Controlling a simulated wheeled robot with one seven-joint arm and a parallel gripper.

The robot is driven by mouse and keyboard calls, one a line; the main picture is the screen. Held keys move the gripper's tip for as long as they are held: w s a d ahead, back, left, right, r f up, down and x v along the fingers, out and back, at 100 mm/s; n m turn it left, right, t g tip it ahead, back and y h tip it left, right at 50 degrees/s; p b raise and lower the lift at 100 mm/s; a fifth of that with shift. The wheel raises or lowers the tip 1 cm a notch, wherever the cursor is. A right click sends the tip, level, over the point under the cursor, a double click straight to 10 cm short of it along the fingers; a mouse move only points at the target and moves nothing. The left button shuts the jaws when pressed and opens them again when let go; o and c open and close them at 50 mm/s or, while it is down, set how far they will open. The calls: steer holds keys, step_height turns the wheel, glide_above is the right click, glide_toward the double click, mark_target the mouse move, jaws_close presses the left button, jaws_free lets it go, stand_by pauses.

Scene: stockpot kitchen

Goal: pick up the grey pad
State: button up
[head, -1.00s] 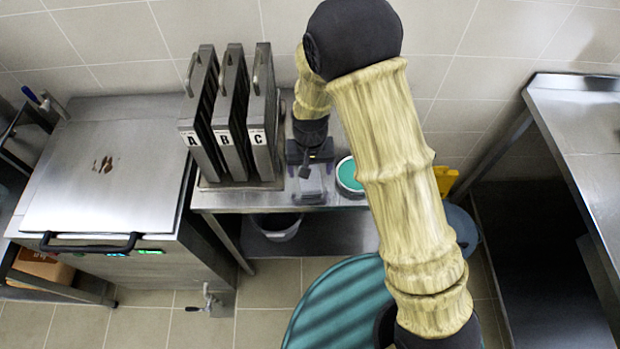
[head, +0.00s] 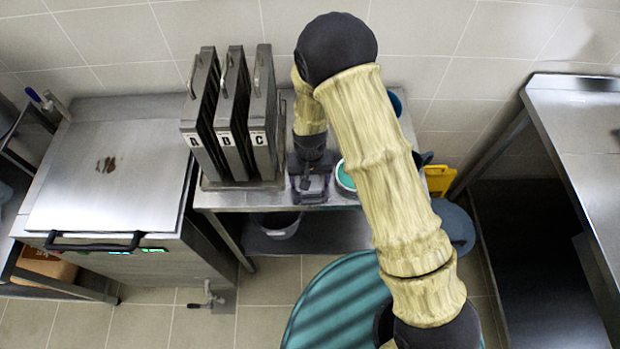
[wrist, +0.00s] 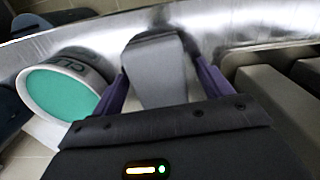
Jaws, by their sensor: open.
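The grey pad (wrist: 158,72) lies on the steel table (wrist: 215,32) and shows between my gripper's two purple fingers in the wrist view. It has a darker grey end at the far side. My gripper (wrist: 162,85) is open, with one finger on each side of the pad; I cannot tell whether either finger touches it. In the head view my gripper (head: 310,188) is low over the table's front edge, just right of the slab marked C, and mostly hides the pad.
A white-rimmed tub with a green top (wrist: 62,92) stands close left of the pad in the wrist view. In the head view upright slabs marked A, B and C (head: 232,120) stand close left of my gripper. A grey bucket (head: 277,224) sits on the shelf below.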

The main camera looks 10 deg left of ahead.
mark_target(310, 177)
stand_by(0.3)
steer(key=c, duration=1)
steer(key=shift+c, duration=0.2)
steer(key=shift+r, duration=0.1)
step_height(310, 177, up, 10)
steer(key=shift+f+b, duration=0.1)
steer(key=shift+b, duration=0.9)
